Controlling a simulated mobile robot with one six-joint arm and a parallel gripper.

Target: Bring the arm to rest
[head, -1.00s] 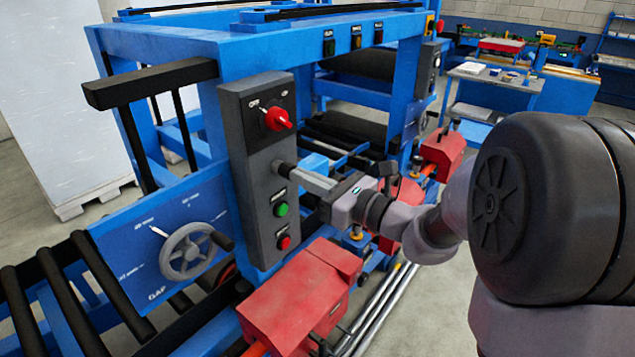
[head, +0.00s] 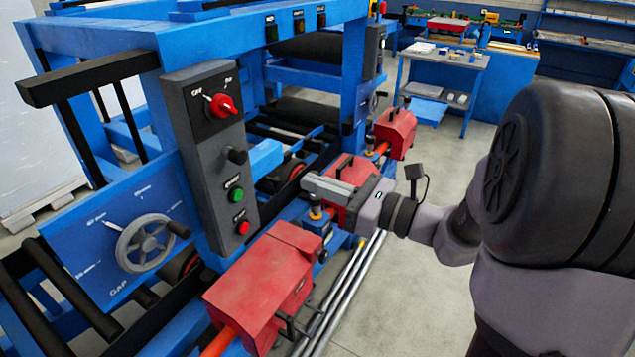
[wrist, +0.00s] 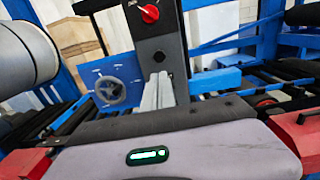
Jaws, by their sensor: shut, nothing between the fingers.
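My gripper (head: 308,184) is shut and empty, with its grey fingers pressed together. It hangs in the open to the right of the grey control box (head: 183,105), apart from it. In the wrist view the shut fingers (wrist: 160,82) point at the same box (wrist: 150,40). The box carries a red rotary knob (head: 222,105), a black knob or lever (head: 236,155), a green button (head: 236,195) and a red button (head: 243,227).
A blue panel with a grey handwheel (head: 145,243) is left of the box. Red housings (head: 265,280) and a second one (head: 395,133) line the machine's side, close to my gripper. Free floor (head: 415,270) lies to the right. A workbench (head: 440,65) stands behind.

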